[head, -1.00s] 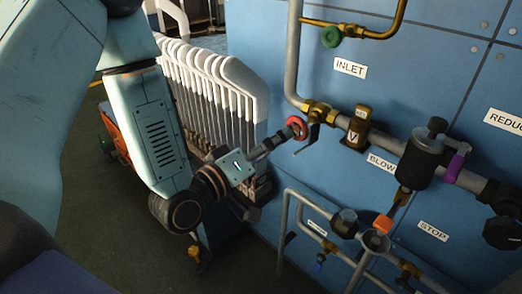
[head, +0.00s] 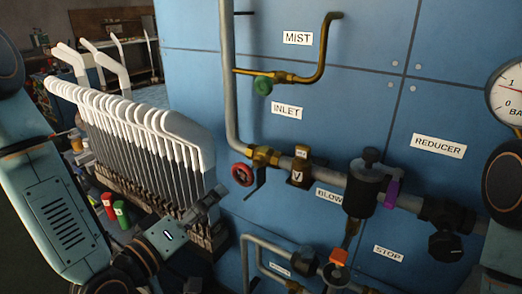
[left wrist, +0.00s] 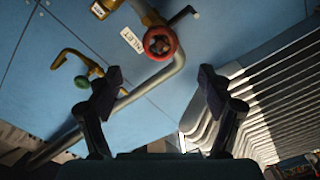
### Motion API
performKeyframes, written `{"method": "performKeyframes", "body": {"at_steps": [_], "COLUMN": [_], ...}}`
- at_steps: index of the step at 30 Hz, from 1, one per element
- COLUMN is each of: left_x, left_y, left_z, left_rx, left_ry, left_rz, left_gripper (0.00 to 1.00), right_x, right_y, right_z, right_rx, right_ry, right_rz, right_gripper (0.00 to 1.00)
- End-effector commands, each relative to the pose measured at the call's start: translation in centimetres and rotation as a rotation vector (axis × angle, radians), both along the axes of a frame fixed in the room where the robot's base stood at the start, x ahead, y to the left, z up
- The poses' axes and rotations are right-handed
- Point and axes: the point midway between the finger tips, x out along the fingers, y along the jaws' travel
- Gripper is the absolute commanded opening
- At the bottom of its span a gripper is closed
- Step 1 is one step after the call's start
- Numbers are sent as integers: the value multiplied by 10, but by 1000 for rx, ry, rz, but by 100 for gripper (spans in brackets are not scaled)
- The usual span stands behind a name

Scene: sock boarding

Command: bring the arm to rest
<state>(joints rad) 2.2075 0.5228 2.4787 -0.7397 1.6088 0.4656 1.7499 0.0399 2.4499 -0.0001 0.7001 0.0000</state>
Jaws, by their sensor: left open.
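My left arm comes in from the left in the head view. Its gripper (head: 207,205) is in front of the white-topped rack, left of and below the red handwheel (head: 242,174), and apart from it. In the left wrist view my left gripper (left wrist: 158,88) is open with its two fingers spread and nothing between them. The red handwheel (left wrist: 160,43) shows beyond the fingers, near the blue wall. Part of my right arm shows at the right edge of the head view; its gripper is out of view.
A blue panel (head: 330,90) carries pipes, a green knob (head: 263,86), a black reducer body (head: 361,190) and a gauge (head: 508,95). The rack of white-topped bars (head: 150,130) stands close beside my left arm. Red and green cans (head: 115,210) are at the lower left.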

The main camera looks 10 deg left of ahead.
Motion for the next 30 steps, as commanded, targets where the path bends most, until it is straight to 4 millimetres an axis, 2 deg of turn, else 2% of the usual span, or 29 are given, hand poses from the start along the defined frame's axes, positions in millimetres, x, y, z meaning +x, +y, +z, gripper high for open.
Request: {"method": "performKeyframes", "body": {"at_steps": [5, 14, 20, 30], "left_x": [5, 27, 46, 91], "left_y": [-2, -11, -18, -34], "left_z": [0, 0, 0, 0], "left_rx": [2, 5, 5, 4], "left_ry": [0, -1, -3, -2], "left_rz": [-2, -4, -4, -3], "left_gripper": [80, 80, 80, 80], "right_x": [0, 0, 0, 0], "right_y": [0, 0, 0, 0], "right_z": [0, 0, 0, 0], "right_rx": [0, 0, 0, 0], "right_ry": [0, 0, 0, 0], "right_rz": [0, 0, 0, 0], "right_gripper": [0, 0, 0, 0]}}
